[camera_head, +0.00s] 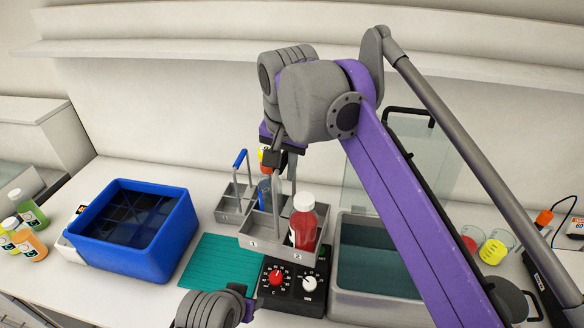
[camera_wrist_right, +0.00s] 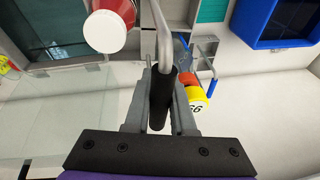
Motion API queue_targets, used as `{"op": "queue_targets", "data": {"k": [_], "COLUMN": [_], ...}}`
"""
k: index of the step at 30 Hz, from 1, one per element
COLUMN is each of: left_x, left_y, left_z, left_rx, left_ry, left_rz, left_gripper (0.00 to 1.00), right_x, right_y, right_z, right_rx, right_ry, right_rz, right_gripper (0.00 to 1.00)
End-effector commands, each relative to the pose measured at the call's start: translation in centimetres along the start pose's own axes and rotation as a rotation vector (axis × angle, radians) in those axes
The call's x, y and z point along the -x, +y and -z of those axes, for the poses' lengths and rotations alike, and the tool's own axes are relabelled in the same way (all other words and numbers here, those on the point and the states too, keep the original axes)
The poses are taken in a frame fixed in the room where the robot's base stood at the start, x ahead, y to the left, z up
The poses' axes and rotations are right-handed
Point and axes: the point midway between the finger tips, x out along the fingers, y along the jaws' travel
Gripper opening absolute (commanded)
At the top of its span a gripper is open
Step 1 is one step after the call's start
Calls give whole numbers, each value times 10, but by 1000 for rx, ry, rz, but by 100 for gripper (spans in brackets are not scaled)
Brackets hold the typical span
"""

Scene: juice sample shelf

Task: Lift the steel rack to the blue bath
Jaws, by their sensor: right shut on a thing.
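The steel rack (camera_head: 264,248), marked 1 and 2, holds a red bottle (camera_head: 303,222) with a white cap in compartment 2. My right gripper (camera_head: 278,150) is shut on the black grip of its handle, which lies between the fingers in the right wrist view (camera_wrist_right: 162,98). The rack looks level, overlapping the back of the control box; I cannot tell the gap beneath it. The blue bath (camera_head: 128,262), with dark liquid, stands to the left. My left gripper (camera_head: 246,308) is partly seen at the bottom edge; its fingers are unclear.
A blue-handled rack (camera_head: 229,213) stands just behind the steel rack. A teal mat (camera_head: 215,262) lies between the blue bath and control box (camera_head: 290,290). A grey bath (camera_head: 375,296) is to the right. Juice bottles (camera_head: 32,210) stand far left, beakers (camera_head: 494,250) right.

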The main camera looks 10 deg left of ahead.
Motion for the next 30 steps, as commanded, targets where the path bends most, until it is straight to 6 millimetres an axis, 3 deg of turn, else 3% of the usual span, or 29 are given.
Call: {"op": "queue_targets", "data": {"k": [30], "left_x": [0], "left_y": [0], "left_z": [0], "left_rx": [0], "left_ry": [1], "left_rz": [0], "left_gripper": [50], "right_x": [-7], "right_y": [-77], "right_z": [-12], "right_rx": [2], "right_ry": [1], "right_rz": [0], "right_gripper": [0]}}
